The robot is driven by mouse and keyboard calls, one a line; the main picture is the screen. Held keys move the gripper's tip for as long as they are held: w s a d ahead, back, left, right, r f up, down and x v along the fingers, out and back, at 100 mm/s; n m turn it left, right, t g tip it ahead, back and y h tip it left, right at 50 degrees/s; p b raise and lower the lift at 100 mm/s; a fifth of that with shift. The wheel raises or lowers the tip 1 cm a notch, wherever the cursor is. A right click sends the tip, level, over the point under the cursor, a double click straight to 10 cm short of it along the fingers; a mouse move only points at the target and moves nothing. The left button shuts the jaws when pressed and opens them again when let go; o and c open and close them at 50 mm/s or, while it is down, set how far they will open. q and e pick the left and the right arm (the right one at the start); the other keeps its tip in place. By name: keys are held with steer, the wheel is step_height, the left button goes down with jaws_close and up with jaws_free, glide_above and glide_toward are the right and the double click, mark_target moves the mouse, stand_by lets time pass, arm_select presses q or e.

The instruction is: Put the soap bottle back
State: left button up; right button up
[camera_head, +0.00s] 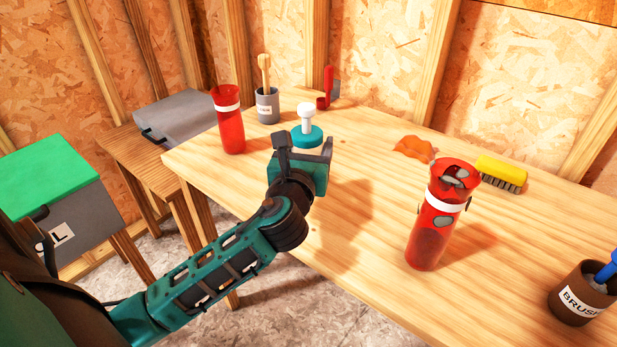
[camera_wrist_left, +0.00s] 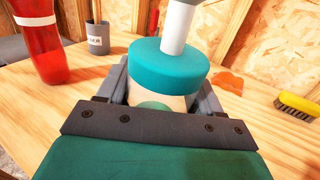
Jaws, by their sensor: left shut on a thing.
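The soap bottle (camera_head: 307,135) has a teal collar and a white pump top. In the left wrist view the soap bottle (camera_wrist_left: 170,68) stands upright between my left gripper's fingers. My left gripper (camera_head: 303,158) is shut on it over the wooden workbench (camera_head: 370,215). The gripper hides the bottle's lower part, so I cannot tell whether its base touches the bench. My right gripper is not in view.
A red bottle (camera_head: 229,120) and a grey cup (camera_head: 267,106) stand at the back left. Another red bottle (camera_head: 437,215) stands right of centre. The bench's middle is clear.

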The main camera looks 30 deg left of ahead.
arm_select(q)
step_height(320, 180, down, 5)
steer(key=shift+f+b, duration=0.1)
steer(key=shift+b, duration=1.1)
steer(key=shift+f, duration=0.3)
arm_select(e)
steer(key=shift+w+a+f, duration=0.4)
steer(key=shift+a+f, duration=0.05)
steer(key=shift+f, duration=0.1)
arm_select(q)
steer(key=shift+f, duration=0.15)
steer(key=o, duration=1.2)
steer(key=shift+c, duration=0.2)
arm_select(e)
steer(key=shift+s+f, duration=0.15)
